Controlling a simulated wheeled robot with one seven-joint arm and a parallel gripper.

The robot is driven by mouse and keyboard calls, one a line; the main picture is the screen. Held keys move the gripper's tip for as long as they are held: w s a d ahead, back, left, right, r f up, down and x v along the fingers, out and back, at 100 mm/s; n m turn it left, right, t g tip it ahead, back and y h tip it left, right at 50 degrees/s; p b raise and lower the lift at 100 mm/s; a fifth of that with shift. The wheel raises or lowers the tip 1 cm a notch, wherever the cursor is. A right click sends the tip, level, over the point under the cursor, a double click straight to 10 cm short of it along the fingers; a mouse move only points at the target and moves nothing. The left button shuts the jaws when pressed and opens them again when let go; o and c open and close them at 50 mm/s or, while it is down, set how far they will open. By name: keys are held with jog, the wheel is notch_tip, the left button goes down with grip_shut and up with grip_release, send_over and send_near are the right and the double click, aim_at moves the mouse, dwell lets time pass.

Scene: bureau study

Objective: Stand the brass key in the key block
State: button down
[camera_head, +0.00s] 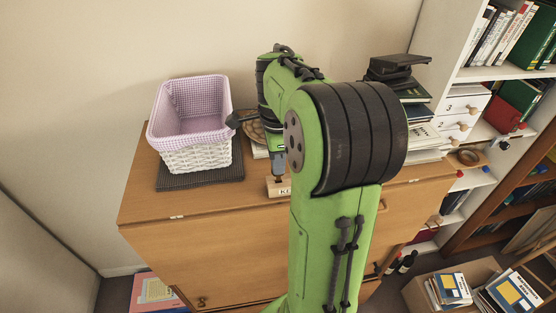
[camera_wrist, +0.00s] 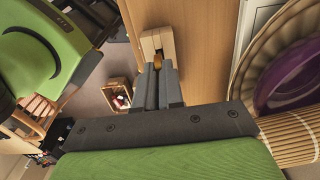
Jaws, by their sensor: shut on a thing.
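The wooden key block (camera_head: 279,188) sits on the bureau top near its front edge, with part of its lettering showing. In the wrist view, the pale block (camera_wrist: 147,42) is just beyond my fingertips. My gripper (camera_wrist: 158,68) is shut on the brass key (camera_wrist: 157,60), a small bit of which shows between the fingertips, against the block. In the head view my gripper (camera_head: 279,175) points down right at the block, and the key cannot be made out there. Whether the key's lower end is inside the block's slot is hidden.
A white wicker basket (camera_head: 196,158) with a checked lining stands on a dark mat (camera_head: 222,182) at left on the bureau (camera_head: 150,207). Books and papers (camera_head: 426,137) are stacked at right. A woven tray (camera_wrist: 246,62) with a purple dish (camera_wrist: 292,80) lies close by.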

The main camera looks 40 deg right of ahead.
jog(key=shift+f+b, duration=0.85)
jog(key=shift+f, duration=0.1)
dwell(0.7)
jog(key=c, duration=1.3)
grip_release()
jog(key=shift+o, duration=0.2)
jog(key=o, duration=0.5)
jog(key=shift+o, duration=0.2)
